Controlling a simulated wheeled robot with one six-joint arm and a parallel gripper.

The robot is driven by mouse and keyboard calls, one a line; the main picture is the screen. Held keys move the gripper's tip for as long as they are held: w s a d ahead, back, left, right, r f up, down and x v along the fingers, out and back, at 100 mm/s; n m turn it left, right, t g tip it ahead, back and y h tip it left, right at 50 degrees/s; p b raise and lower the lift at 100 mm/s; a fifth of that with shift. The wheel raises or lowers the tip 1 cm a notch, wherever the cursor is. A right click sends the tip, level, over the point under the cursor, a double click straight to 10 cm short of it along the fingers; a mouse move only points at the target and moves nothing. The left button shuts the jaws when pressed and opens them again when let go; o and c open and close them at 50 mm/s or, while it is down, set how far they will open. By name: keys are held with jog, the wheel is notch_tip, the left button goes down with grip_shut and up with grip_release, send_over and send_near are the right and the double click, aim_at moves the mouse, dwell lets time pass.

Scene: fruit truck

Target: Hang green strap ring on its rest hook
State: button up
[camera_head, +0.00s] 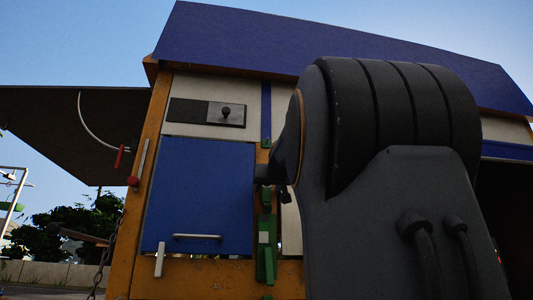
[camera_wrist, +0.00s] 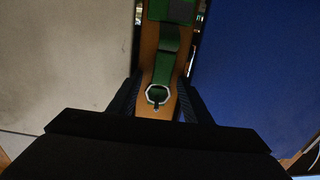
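The green strap (camera_head: 265,240) runs up and down the orange wooden post in the head view, right of the blue door. It also shows in the wrist view (camera_wrist: 167,52), ending in a pale metal ring (camera_wrist: 148,97). A small dark piece shows at the ring's lower edge; I cannot tell whether it is a hook. My gripper (camera_wrist: 161,85) is open, with a dark finger on each side of the ring and visible gaps to it. In the head view my gripper (camera_head: 270,174) is at the post, partly hidden by my arm. A small green piece (camera_head: 266,143) sits higher on the post.
The blue door (camera_head: 200,195) with a pale handle (camera_head: 197,236) is left of the post. A dark plate with a knob (camera_head: 226,112) is above it. A red-ended latch (camera_head: 133,181) and a chain (camera_head: 103,262) are farther left. My arm hides much of the right side.

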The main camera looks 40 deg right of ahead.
jog(key=b+v, duration=0.1)
jog(key=v, duration=0.7)
jog(key=shift+w, duration=0.1)
